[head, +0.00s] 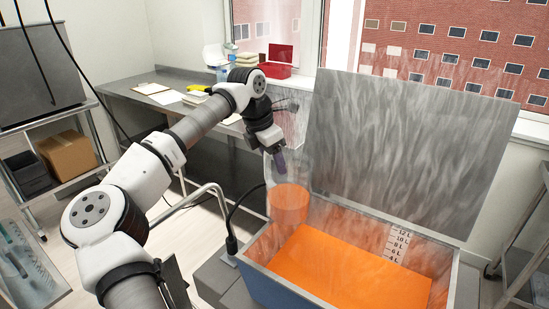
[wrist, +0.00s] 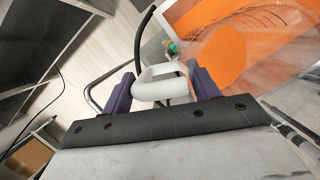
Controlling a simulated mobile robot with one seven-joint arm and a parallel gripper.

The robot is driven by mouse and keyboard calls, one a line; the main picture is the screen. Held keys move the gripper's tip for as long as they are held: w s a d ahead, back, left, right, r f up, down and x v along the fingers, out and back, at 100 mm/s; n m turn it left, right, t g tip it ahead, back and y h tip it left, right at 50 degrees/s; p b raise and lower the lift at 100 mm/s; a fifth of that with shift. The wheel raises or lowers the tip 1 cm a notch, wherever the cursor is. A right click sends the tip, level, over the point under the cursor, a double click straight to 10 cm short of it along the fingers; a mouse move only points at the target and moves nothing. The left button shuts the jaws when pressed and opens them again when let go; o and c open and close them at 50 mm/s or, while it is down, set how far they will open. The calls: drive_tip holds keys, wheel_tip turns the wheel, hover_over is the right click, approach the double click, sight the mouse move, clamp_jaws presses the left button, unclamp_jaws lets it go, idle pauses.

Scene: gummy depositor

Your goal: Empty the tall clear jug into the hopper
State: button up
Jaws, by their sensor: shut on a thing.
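The tall clear jug (head: 288,203) hangs from my gripper (head: 278,163) in the head view, with orange liquid in its lower part. It looks close to upright, in front of or above the hopper's back left corner; I cannot tell which. In the wrist view, my purple fingers (wrist: 161,90) stand either side of the jug's pale handle (wrist: 158,72). The clear jug body shows faintly over orange at the upper right (wrist: 235,45). The hopper (head: 262,284) is an open metal box holding a flat layer of orange liquid (head: 345,268).
A tall grey metal panel (head: 400,150) stands behind the hopper. A litre scale (head: 398,243) marks its inner back wall. A bent metal rail (head: 205,190) and a black cable stand left of it.

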drive_tip(key=s+r, duration=0.1)
drive_tip(key=d+r+t+y, duration=0.1)
drive_tip(key=s+r+t, duration=0.1)
drive_tip(key=shift+s+d+r, duration=0.2)
drive_tip(key=shift+s+d, duration=0.05)
drive_tip(key=shift+s, duration=0.1)
idle(0.5)
drive_tip(key=shift+m+t+b, duration=0.3)
drive_tip(key=shift+b, duration=0.05)
drive_tip(key=shift+s+d+r+t+y+b, duration=0.3)
drive_tip(key=shift+s+r+b, duration=0.15)
drive_tip(key=shift+b, duration=0.3)
drive_tip(key=shift+s+d+r+t+y+b, duration=0.2)
drive_tip(key=shift+s+r+t+y+b, duration=0.2)
drive_tip(key=shift+b, duration=0.3)
drive_tip(key=shift+f, duration=0.1)
